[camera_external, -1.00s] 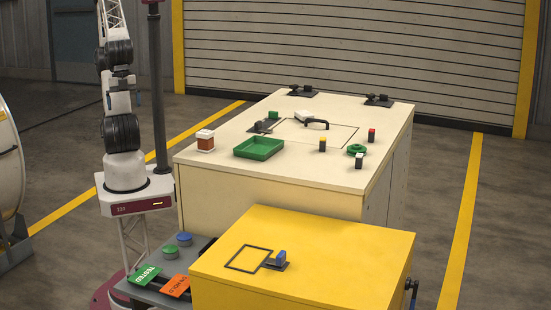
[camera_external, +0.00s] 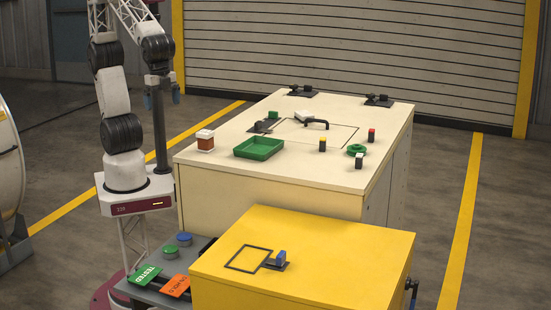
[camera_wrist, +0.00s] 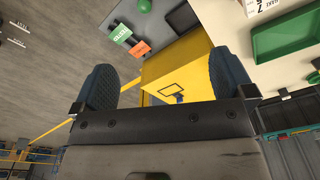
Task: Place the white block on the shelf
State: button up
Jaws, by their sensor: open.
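A white block (camera_external: 304,116) lies on the cream cabinet top (camera_external: 310,178), beside a dark arched handle. Its details are too small to tell. I cannot make out a clear shelf in these views. My gripper (camera_external: 162,96) hangs above and left of the cabinet's far left side, apart from every object. In the wrist view my gripper (camera_wrist: 165,80) shows two dark fingers spread wide with nothing between them.
A lower yellow box (camera_external: 330,250) stands in front.

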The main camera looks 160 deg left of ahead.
jog(key=w+a+f+n+g, duration=0.1)
jog(key=w+a+f+n, duration=0.15)
jog(key=a, duration=0.65)
jog(key=w+a+f+n+h, duration=0.1)
jog(key=w+a, duration=0.2)
jog(key=a, duration=0.6)
jog(key=w+a+f+n+g, duration=0.1)
jog(key=w+a, duration=0.2)
jog(key=a, duration=0.6)
jog(key=n+t+h, duration=0.1)
jog(key=n+h, duration=0.3)
jog(key=n, duration=0.6)
send_near(304, 115)
jog(key=shift+s+d+f, duration=0.15)
jog(key=shift+d+f, duration=0.05)
jog(key=shift+f, duration=0.2)
jog(key=shift+s+d+f, duration=0.15)
jog(key=shift+d+f, duration=0.1)
jog(key=shift+f, duration=0.15)
jog(key=shift+x, duration=1.3)
